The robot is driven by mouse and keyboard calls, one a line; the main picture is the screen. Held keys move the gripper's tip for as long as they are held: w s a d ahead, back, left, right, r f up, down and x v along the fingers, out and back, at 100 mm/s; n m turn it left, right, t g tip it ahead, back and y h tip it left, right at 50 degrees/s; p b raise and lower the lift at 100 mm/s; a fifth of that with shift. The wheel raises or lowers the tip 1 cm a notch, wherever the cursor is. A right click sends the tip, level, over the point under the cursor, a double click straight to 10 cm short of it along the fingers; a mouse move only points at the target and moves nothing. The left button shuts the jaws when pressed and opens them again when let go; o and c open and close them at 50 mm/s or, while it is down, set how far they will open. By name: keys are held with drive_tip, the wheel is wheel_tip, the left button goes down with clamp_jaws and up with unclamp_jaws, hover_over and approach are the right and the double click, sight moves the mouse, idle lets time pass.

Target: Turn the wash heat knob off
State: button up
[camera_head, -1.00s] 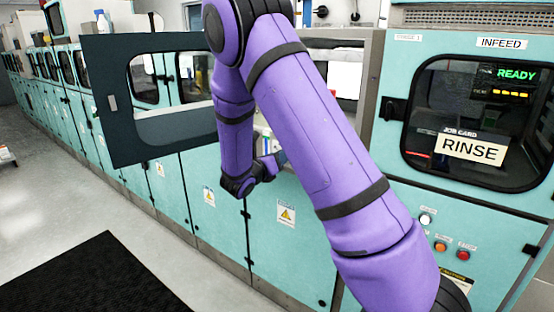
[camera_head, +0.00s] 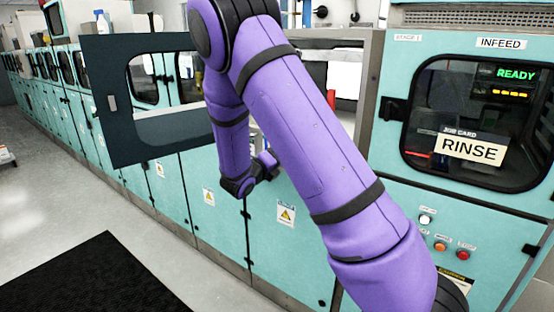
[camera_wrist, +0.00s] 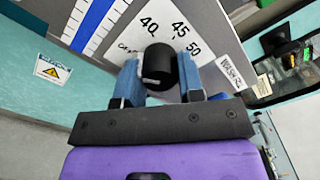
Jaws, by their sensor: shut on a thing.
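The wash heat knob (camera_wrist: 160,63) is a black round knob in the wrist view, on a white dial plate (camera_wrist: 143,22) marked 40, 45 and 50. A partly readable "WASH" label (camera_wrist: 230,71) is to its right. My gripper (camera_wrist: 159,72) has its two blue fingers on either side of the knob and is shut on it. A small light mark shows on the knob's near left side. In the head view my arm covers the knob and most of the gripper.
A blue-and-white scale (camera_wrist: 95,25) is left of the dial. In the head view a dark-framed door (camera_head: 100,110) stands open left of my arm. The infeed window (camera_head: 420,90) with a "RINSE" card (camera_head: 470,149) is at right.

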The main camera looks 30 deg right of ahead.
idle(0.3)
drive_tip(key=o, duration=0.9)
drive_tip(key=v, duration=1)
drive_tip(key=shift+s+a, duration=0.15)
drive_tip(key=shift+a, duration=0.25)
drive_tip(key=s+d+r+m+g+y, duration=0.25)
drive_tip(key=s+r+m+y, duration=0.2)
drive_tip(key=s+m, duration=0.4)
drive_tip(key=s+d+r+m+g+y, duration=0.1)
drive_tip(key=s+r+m+g+y, duration=0.3)
drive_tip(key=s+m, duration=0.45)
drive_tip(key=s+a+r+m+t+y, duration=0.2)
drive_tip(key=s+a+r+m, duration=0.1)
drive_tip(key=s+m, duration=0.1)
drive_tip(key=s+a+r+m+t+y, duration=0.1)
drive_tip(key=s+a+r+m+y, duration=0.2)
drive_tip(key=s+m, duration=0.2)
drive_tip(key=s+a+r+m+t+y, duration=0.2)
drive_tip(key=s+r+m+y, duration=0.1)
drive_tip(key=m, duration=0.4)
drive_tip(key=shift+s+a+t+y, duration=0.25)
drive_tip(key=shift+s+a+t, duration=0.15)
drive_tip(key=shift+s, duration=0.35)
